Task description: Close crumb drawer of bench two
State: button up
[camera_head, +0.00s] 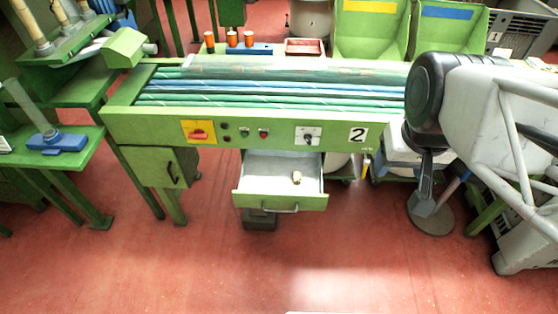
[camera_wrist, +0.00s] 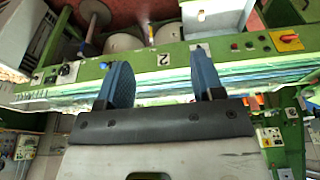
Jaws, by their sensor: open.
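The crumb drawer (camera_head: 258,199) under the green bench marked 2 (camera_head: 235,127) is pulled out, in the middle of the head view. It has a green front, a metal bar handle (camera_head: 275,209) and a pale interior with a small cork-coloured piece (camera_head: 297,177) inside. The bench also shows in the wrist view, with its number plate (camera_wrist: 163,59). My gripper (camera_wrist: 161,80) is open, its two blue fingers apart with nothing between them. It appears in front of the bench in the wrist view. My arm reaches in at the right of the head view, away from the drawer.
A green door box (camera_head: 155,167) hangs under the bench, left of the drawer. A round-based stand (camera_head: 432,217) is on the floor at the right. Orange cups and a red tray (camera_head: 304,46) stand behind the rollers. The red floor (camera_head: 220,265) before the drawer is clear.

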jog(key=shift+w+f, duration=0.15)
jog(key=shift+f, duration=0.15)
jog(key=c, duration=0.5)
jog(key=f+n, duration=0.1)
jog(key=w+f+g+h, duration=0.1)
jog(key=f, duration=0.1)
jog(key=shift+w+a+n+g, duration=0.1)
jog(key=shift+a+n+g, duration=0.1)
jog(key=shift+n+g, duration=0.15)
grip_shut()
jog(key=w+a+f+n+t+h, duration=0.2)
jog(key=w+a+f+n+h, duration=0.35)
jog(key=f+n, duration=0.3)
jog(key=w+a+f+n+t+h, duration=0.2)
jog(key=w+a+f+n+h, duration=0.4)
jog(key=f, duration=0.4)
jog(key=s+a+f+n+t+y, duration=0.3)
jog(key=a+f+n+t+y, duration=0.3)
jog(key=a+f+n, duration=0.4)
jog(key=s+a+f+n+t+y, duration=0.4)
jog(key=a+f+n+t+y, duration=0.2)
jog(key=a+f+n, duration=0.4)
notch_tip(320, 180, down, 3)
jog(key=shift+a+r+t+y, duration=0.1)
jog(key=shift+a+t+y, duration=0.25)
jog(key=shift+a+t, duration=0.15)
